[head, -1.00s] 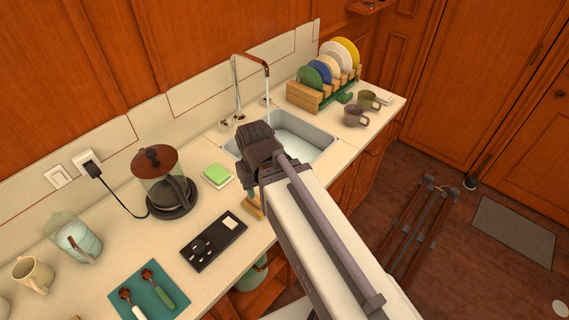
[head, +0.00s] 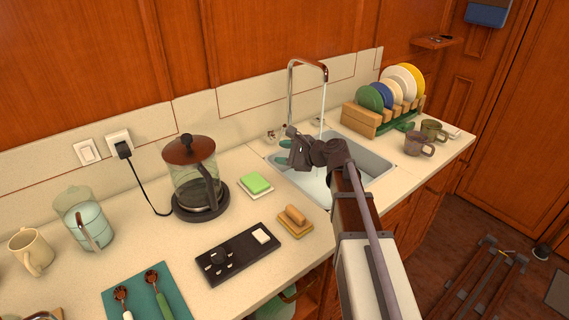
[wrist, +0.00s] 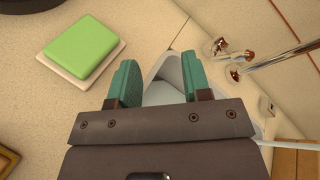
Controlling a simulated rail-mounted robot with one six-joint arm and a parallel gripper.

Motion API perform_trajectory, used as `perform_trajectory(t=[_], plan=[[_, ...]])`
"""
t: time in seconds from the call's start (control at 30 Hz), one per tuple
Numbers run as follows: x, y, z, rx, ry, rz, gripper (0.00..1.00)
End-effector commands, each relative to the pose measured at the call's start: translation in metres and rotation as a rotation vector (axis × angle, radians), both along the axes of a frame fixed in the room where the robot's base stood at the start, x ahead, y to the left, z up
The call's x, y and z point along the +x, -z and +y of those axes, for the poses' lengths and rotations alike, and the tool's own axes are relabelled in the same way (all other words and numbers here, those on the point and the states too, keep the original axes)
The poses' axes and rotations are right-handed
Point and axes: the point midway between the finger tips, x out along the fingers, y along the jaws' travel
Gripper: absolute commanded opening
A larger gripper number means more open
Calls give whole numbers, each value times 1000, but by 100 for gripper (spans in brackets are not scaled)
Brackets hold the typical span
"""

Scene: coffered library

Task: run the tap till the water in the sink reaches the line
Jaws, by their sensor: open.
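The sink (head: 378,158) is set in the counter, partly hidden by my arm. A tall chrome tap (head: 291,92) arches over it, and a thin pale stream (head: 323,103) hangs from its spout. I cannot make out the water level or the line. Small copper-topped tap handles (head: 270,137) stand at the tap's foot; they also show in the wrist view (wrist: 235,74). My gripper (head: 284,150) is over the sink's left end, near the handles but apart from them. In the wrist view its teal fingers (wrist: 161,80) are spread, with nothing between them.
A green sponge (head: 255,183) on a pale dish, a wooden-handled brush (head: 295,220) and a black panel (head: 237,255) lie left of the sink. A coffee maker (head: 193,180) stands further left. A plate rack (head: 365,118) and mugs (head: 419,143) stand right.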

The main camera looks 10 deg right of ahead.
Motion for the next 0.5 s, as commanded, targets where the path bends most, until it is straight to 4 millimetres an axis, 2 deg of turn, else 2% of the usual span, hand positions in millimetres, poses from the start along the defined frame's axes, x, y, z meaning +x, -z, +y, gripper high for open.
perform_trajectory(t=[0.03,0.1,0.2,0.37,0.5], plan=[[28,26,-25,187,108,25,44],[49,19,-54,432,224,59,44],[61,9,-76,625,297,87,44],[63,0,-78,667,309,95,44],[79,0,-68,664,305,96,44]])
